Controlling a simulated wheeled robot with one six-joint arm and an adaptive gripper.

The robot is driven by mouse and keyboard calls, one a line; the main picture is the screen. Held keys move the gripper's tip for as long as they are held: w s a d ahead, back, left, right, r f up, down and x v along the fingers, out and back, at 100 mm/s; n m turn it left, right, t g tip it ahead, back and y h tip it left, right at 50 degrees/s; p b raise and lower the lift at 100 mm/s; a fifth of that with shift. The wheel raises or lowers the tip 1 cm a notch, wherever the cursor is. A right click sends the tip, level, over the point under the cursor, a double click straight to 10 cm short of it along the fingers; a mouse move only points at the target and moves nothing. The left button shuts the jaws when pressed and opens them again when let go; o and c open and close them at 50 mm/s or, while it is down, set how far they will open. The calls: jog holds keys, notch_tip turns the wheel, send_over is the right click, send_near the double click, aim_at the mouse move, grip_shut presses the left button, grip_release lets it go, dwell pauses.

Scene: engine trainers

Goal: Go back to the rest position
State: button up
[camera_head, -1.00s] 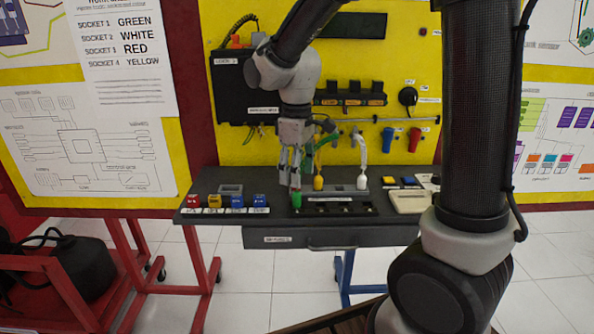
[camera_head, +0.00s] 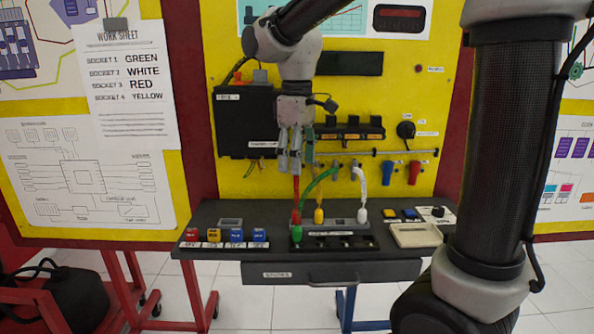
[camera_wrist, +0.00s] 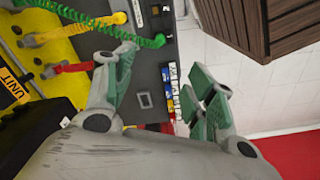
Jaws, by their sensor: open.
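My gripper (camera_head: 289,168) is open and empty above the left part of the grey bench (camera_head: 225,268), in front of the yellow board. In the wrist view my gripper (camera_wrist: 168,68) shows green finger pads spread wide apart. Below it, a green plug (camera_head: 296,236) stands at the left end of the black socket strip (camera_head: 352,242), clear of my fingers. A coiled green cable (camera_wrist: 105,25) passes close to one finger in the wrist view.
Several coloured blocks (camera_head: 214,236) sit at the bench's left. A beige tray (camera_head: 415,235) lies at its right. A slatted brown box (camera_wrist: 228,30) shows in the wrist view.

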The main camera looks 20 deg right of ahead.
jog(key=s+d+f+m+t, duration=0.1)
jog(key=s+d+m+t, duration=0.3)
jog(key=s+d+m, duration=0.5)
jog(key=s+d, duration=0.6)
jog(key=s, duration=0.4)
jog(key=shift+f, duration=0.4)
